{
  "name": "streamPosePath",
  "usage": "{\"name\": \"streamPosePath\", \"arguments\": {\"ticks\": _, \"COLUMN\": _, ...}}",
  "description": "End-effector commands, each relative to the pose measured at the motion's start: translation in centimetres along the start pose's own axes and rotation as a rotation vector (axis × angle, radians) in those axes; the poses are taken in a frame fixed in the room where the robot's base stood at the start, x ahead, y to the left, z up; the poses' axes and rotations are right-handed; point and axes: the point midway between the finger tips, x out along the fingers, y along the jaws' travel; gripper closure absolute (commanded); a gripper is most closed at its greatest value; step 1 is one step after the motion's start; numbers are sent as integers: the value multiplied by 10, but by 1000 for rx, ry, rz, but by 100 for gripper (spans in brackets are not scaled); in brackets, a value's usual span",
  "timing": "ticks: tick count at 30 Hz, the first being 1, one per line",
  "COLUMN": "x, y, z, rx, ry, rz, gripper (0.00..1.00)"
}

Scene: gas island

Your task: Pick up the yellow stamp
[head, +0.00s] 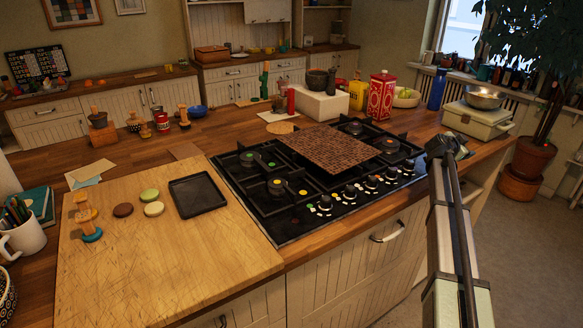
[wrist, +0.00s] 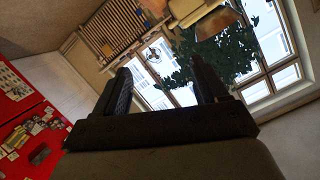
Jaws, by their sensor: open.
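Several small wooden-handled pieces that look like stamps stand on the wooden counter in the head view. One stamp-like piece (head: 90,232) with a teal base is on the cutting board at the left, close to a second wooden piece (head: 82,202). Others stand farther back, such as a dark-based one (head: 132,122) and a red one (head: 183,117). I cannot tell surely which one is the yellow stamp. My gripper (wrist: 164,88) is open and empty in the wrist view, pointing toward the window. In the head view my arm is at the right, far from these pieces.
The cutting board (head: 190,265) holds round discs and a black tray (head: 197,194). A gas hob (head: 290,222) with a brown mat (head: 330,149) lies between my arm and the board. A mug (head: 24,237) stands at the left. A metal bowl (head: 483,97) is at the right.

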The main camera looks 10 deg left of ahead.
Motion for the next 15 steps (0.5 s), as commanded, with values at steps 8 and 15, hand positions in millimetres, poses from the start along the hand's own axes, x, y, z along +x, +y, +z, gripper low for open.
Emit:
{"name": "streamPosePath", "arguments": {"ticks": 8, "x": -72, "y": -101, "z": 66, "rx": -88, "ry": -118, "rz": -56, "gripper": 28}}
{"name": "streamPosePath", "arguments": {"ticks": 15, "x": -164, "y": -191, "z": 134, "rx": -198, "ry": -248, "rz": -121, "gripper": 28}}
